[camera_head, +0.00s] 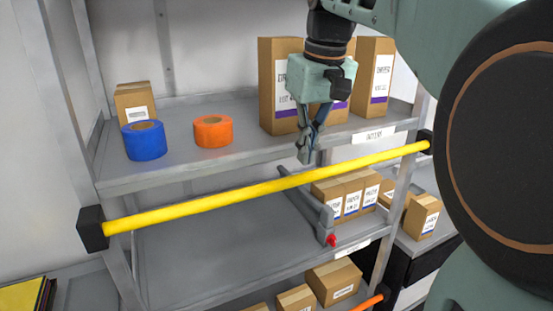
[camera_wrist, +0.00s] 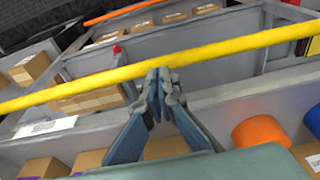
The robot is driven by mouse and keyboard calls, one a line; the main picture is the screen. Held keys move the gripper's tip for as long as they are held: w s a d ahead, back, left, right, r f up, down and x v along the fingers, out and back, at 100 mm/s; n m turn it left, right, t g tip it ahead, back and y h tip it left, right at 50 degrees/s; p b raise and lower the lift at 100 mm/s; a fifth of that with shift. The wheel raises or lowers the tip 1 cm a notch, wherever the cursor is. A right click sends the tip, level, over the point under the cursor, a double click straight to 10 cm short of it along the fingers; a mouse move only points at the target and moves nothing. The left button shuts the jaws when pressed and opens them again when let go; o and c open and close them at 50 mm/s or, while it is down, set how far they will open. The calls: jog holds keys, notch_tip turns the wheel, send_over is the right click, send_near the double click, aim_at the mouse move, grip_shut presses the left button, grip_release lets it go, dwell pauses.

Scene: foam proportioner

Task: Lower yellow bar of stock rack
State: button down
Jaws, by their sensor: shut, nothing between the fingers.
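The yellow bar (camera_head: 265,188) runs across the front of the stock rack (camera_head: 215,155), just below the front edge of the upper shelf, between black end brackets (camera_head: 92,228). It slopes up to the right in the head view. My gripper (camera_head: 303,158) points down at the shelf's front edge, a little above the bar in that view. In the wrist view the yellow bar (camera_wrist: 215,50) crosses the picture right at the tips of my gripper (camera_wrist: 160,74). The fingers are closed together with nothing between them. I cannot tell whether they touch the bar.
Blue (camera_head: 144,140) and orange (camera_head: 213,131) tape rolls and tall boxes (camera_head: 281,85) stand on the upper shelf. Small boxes (camera_head: 346,195) and a grey lever with a red tip (camera_head: 331,240) are on the middle shelf. An orange bar (camera_head: 368,303) is lower down.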

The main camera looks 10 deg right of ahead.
jog(key=shift+w+a+f, duration=0.1)
jog(key=shift+w+f, duration=0.05)
jog(key=shift+f, duration=0.6)
jog(key=shift+w+f, duration=0.15)
jog(key=shift+f, duration=0.55)
notch_tip(320, 180, down, 25)
jog(key=b, duration=1.5)
jog(key=shift+s+f, duration=0.1)
